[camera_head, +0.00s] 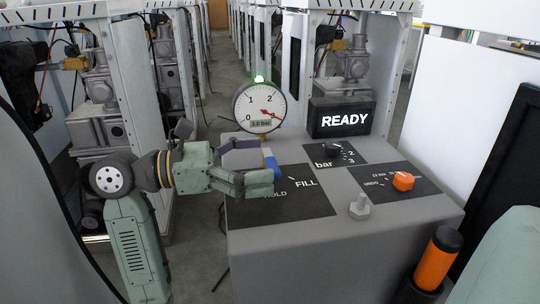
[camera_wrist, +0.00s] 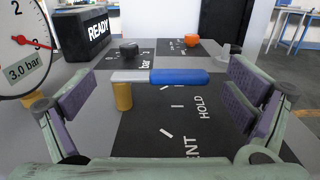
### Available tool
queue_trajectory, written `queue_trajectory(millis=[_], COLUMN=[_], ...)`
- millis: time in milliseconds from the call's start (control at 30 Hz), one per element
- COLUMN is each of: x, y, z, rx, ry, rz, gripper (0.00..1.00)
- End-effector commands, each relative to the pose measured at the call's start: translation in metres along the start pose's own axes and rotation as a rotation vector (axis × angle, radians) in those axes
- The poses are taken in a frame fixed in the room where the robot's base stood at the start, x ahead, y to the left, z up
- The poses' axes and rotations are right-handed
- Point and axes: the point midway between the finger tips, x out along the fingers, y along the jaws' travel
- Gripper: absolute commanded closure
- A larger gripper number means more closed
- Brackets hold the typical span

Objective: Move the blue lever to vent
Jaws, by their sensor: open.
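The blue lever (camera_wrist: 180,76) has a blue grip on a pale metal arm, running rightward from a brass post (camera_wrist: 123,96). In the wrist view it lies across the panel on the far side of the HOLD mark, with the partly cut-off VENT word nearer me. In the head view my gripper hides most of the lever (camera_head: 270,163). The FILL word shows there at the panel's right. My gripper (camera_head: 266,164) is open at the lever. In the wrist view, the fingers of my gripper (camera_wrist: 165,88) are spread to either side of the blue grip, apart from it.
A READY display (camera_head: 341,119), black bar knob (camera_head: 332,148), orange knob (camera_head: 403,181) and grey bolt-like knob (camera_head: 359,207) stand on the grey console (camera_head: 300,235).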

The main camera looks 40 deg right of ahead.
Motion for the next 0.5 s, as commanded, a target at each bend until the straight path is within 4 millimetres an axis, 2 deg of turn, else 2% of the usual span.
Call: queue_trajectory(millis=[100, 200, 500], x=[0.013, 0.018, 0.020], y=[0.000, 0.000, 0.000], z=[0.001, 0.001, 0.000], rx=[0.000, 0.000, 0.000], ry=[-0.001, -0.001, -0.001], rz=[-0.001, 0.001, 0.002], gripper=[0.03, 0.03, 0.03])
